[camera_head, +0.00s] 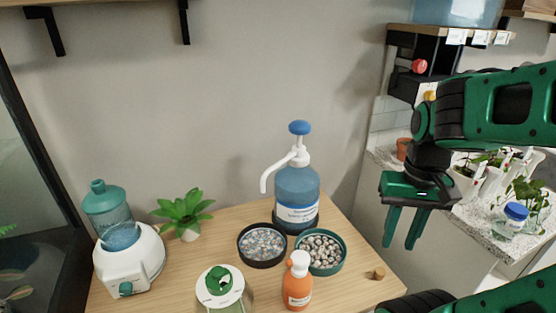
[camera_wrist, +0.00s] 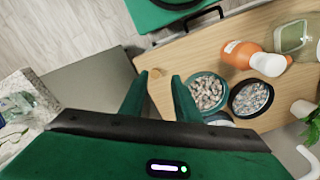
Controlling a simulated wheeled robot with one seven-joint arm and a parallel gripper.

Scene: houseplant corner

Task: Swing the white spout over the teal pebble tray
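A blue pump bottle (camera_head: 297,195) with a blue knob stands at the back of the wooden table. Its white spout (camera_head: 277,165) points left and hangs down, over the side of the black pebble tray (camera_head: 244,258) rather than the teal one. The teal pebble tray (camera_head: 341,262) sits in front of the bottle, to the right of the black tray. In the wrist view the teal tray (camera_wrist: 224,84) lies just beyond my fingers, with the black tray (camera_wrist: 268,104) beside it. My gripper (camera_head: 402,235) is open and empty, in the air right of the table and the bottle.
An orange bottle (camera_head: 298,285) stands in front of the trays, near a green-topped jar (camera_head: 220,288). A small cork (camera_head: 378,273) lies near the table's right edge. A white humidifier (camera_head: 130,262) and a plant (camera_head: 186,210) stand at left. A speckled counter (camera_head: 490,220) is at right.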

